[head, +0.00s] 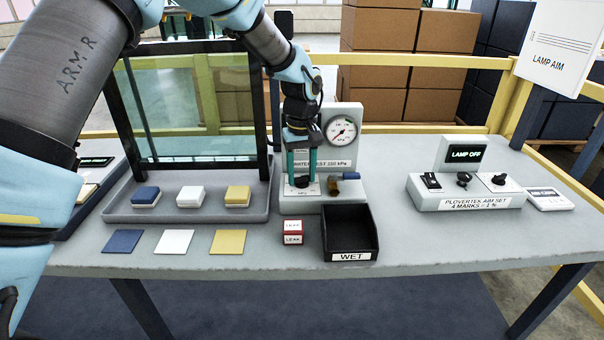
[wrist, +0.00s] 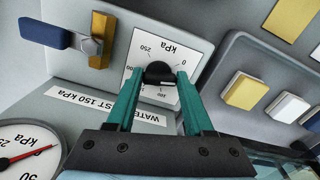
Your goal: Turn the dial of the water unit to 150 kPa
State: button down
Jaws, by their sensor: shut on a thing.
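The water unit (head: 348,158) is a grey block with an upright back panel at the middle of the table. Its label, partly hidden in the head view, reads "150 kPa" in the wrist view. Its black dial (wrist: 160,72) sits on a white scale plate (wrist: 146,50) marked in kPa, seen upside down; 200 and 250 are legible. My gripper (head: 302,184) points down over the dial, and its teal fingers (wrist: 160,82) are shut on the dial from both sides. The dial's pointer is not clear. The round gauge (head: 341,131) has a red needle; its exact reading is too small to tell.
A brass valve with a blue lever (wrist: 45,34) stands beside the dial. A tray (head: 170,213) with coloured blocks and a framed glass pane lies left. The lamp unit (head: 465,196) stands right.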

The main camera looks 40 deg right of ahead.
jog(key=m, duration=0.7)
jog(key=shift+w+p, duration=0.1)
jog(key=shift+p, duration=0.2)
jog(key=m+p, duration=0.1)
jog(key=m, duration=0.5)
jog(key=shift+w+m, duration=0.1)
jog(key=shift+m, duration=0.3)
jog(key=m+p, duration=0.1)
jog(key=m, duration=0.5)
jog(key=shift+d+r, duration=0.1)
jog(key=m+p, duration=0.1)
jog(key=m, duration=0.5)
jog(key=shift+d+p, duration=0.1)
jog(key=shift+p, duration=0.3)
jog(key=shift+c, duration=1.4)
grip_release()
